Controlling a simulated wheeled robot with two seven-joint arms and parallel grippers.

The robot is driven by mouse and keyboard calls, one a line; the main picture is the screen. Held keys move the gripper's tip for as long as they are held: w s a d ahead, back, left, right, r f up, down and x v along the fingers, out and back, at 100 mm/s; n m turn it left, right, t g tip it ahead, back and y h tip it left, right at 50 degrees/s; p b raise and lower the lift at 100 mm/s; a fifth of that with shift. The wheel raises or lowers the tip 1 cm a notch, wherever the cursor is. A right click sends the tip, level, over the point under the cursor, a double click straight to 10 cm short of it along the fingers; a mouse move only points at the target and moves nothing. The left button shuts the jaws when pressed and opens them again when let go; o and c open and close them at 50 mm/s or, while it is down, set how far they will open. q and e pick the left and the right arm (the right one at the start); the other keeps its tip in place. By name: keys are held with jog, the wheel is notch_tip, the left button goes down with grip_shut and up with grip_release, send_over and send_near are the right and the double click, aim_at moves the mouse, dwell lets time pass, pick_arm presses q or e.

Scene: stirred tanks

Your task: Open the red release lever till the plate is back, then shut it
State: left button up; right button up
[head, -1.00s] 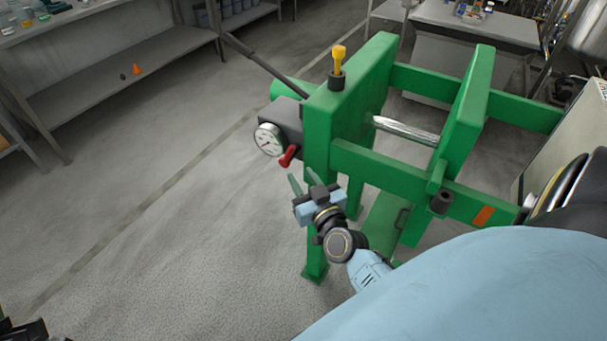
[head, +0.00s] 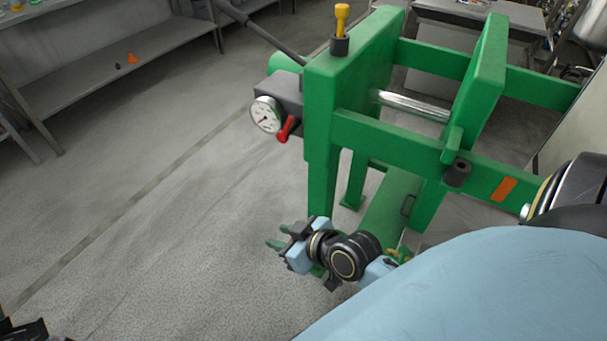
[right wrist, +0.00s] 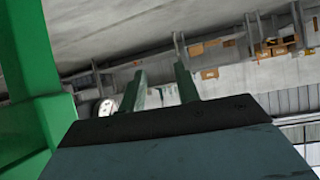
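The red release lever (head: 286,128) hangs beside the gauge on the dark valve block of the green press, its tip pointing down and slightly left. The green plate (head: 478,85) stands to the right of the press's near upright (head: 350,75), with a wide gap and a bare shiny rod (head: 415,105) between them. My right gripper (head: 272,236) is below the lever, by the press leg, pointing left and clear of the lever. Its two fingers are apart and empty in the right wrist view (right wrist: 162,88). A dark part of my left gripper (head: 22,331) shows at the bottom left corner; its fingers cannot be made out.
A white dial gauge (head: 266,114) sits left of the lever. A yellow-topped knob (head: 341,25) stands on the upright, and a dark pump handle (head: 262,35) slants behind it. The green frame rails (head: 395,135) are close to my right arm. The floor on the left is clear.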

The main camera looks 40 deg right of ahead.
jog(key=s+f+g+h+b, duration=0.1)
jog(key=s+f+g+b, duration=0.3)
jog(key=s+f, duration=0.3)
jog(key=shift+s+a+g, duration=0.15)
jog(key=shift+s+g, duration=0.15)
jog(key=shift+s, duration=0.05)
jog(key=shift+c, duration=0.4)
